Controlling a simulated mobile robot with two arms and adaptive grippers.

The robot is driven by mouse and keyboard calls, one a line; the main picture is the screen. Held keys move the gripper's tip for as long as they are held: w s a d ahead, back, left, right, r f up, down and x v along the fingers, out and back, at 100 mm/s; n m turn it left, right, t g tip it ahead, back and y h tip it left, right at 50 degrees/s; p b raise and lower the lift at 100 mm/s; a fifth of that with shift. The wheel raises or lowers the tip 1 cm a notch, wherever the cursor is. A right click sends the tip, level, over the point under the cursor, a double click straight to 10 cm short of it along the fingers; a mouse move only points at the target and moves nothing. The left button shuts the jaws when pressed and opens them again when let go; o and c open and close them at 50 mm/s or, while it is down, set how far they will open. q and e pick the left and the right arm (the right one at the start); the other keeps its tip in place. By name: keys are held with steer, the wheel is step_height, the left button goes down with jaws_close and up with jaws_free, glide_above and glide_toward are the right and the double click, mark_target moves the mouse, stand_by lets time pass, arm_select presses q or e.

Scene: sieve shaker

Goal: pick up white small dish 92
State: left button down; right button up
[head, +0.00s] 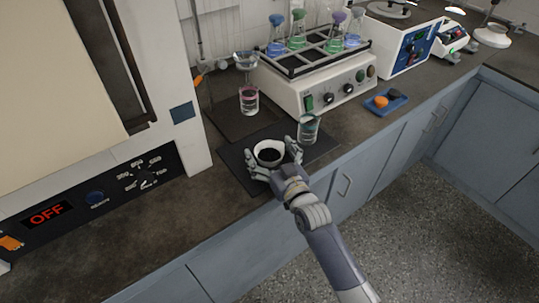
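A small white dish (268,153) with dark contents is on or just above a black mat (236,168) near the counter's front edge. My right gripper (272,158) reaches in from the lower right, with one finger on each side of the dish. The fingers look close to or against the dish wall, but I cannot tell whether they grip it. The gripper hides the front lower part of the dish. My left gripper is not in view.
A glass beaker (308,130) stands close beside the right finger. Another beaker with pink liquid (249,100) stands behind. A shaker (330,88) with several flasks is at the back, and an oven (100,110) at left.

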steer(key=c, duration=1.1)
